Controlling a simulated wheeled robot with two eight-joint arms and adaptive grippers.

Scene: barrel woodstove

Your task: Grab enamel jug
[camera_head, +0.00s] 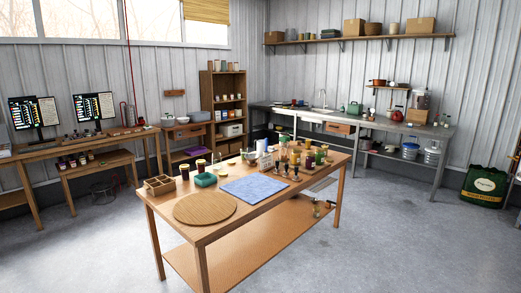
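I cannot pick out the enamel jug with certainty; things here are small. On the far counter, a green vessel (354,107) stands right of the sink, and a red kettle-like vessel (397,115) stands farther right. On the middle wooden table (185,237), a small whitish vessel (265,159) stands among jars near the back edge. Which of these, if any, is the jug, I cannot tell. Neither of my grippers is in view.
The middle table also holds a round wooden board (205,208), a blue mat (253,188), a divided wooden box (160,185) and several jars. The grey counter (290,111) runs along the back right wall. A green sack (484,187) stands at right. Concrete floor (400,230) is clear right of the table.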

